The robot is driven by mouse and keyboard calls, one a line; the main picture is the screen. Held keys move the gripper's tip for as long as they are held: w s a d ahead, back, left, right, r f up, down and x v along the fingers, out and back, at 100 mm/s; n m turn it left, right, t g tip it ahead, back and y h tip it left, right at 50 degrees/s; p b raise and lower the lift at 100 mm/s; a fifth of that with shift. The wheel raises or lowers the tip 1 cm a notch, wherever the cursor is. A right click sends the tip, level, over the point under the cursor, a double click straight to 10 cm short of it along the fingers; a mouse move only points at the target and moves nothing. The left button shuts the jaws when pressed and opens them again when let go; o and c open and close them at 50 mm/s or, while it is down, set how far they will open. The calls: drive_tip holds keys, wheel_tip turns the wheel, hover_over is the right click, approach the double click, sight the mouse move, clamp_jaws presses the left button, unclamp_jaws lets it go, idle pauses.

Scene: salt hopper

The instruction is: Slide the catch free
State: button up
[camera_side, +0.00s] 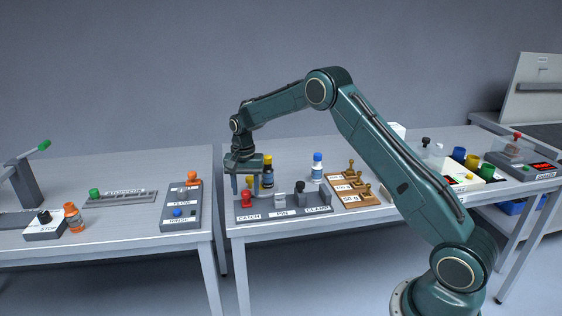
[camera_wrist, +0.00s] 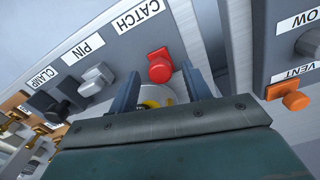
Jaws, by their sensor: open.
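The catch is a red knob (camera_side: 246,199) on a grey panel (camera_side: 268,215), above the label CATCH. In the wrist view the red catch knob (camera_wrist: 159,66) lies just beyond the fingertips, between their lines. My gripper (camera_side: 245,190) is open and points down above the left end of the panel. In the wrist view its two fingers (camera_wrist: 160,82) stand apart with no object held between them. I cannot tell exactly how far the fingertips are above the knob. A pale grey PIN part (camera_wrist: 95,78) and a dark CLAMP part (camera_wrist: 55,103) sit along the same panel.
Bottles with yellow caps (camera_side: 267,172) stand close behind my gripper, and a white bottle with a blue cap (camera_side: 317,168) is farther right.

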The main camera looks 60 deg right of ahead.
drive_tip(key=shift+f, duration=0.15)
drive_tip(key=shift+c, duration=0.2)
clamp_jaws()
drive_tip(key=shift+s+a, duration=0.85)
drive_tip(key=shift+s, duration=0.05)
drive_tip(key=shift+o, duration=0.2)
unclamp_jaws()
wheel_tip(320, 180, up, 14)
idle(0.4)
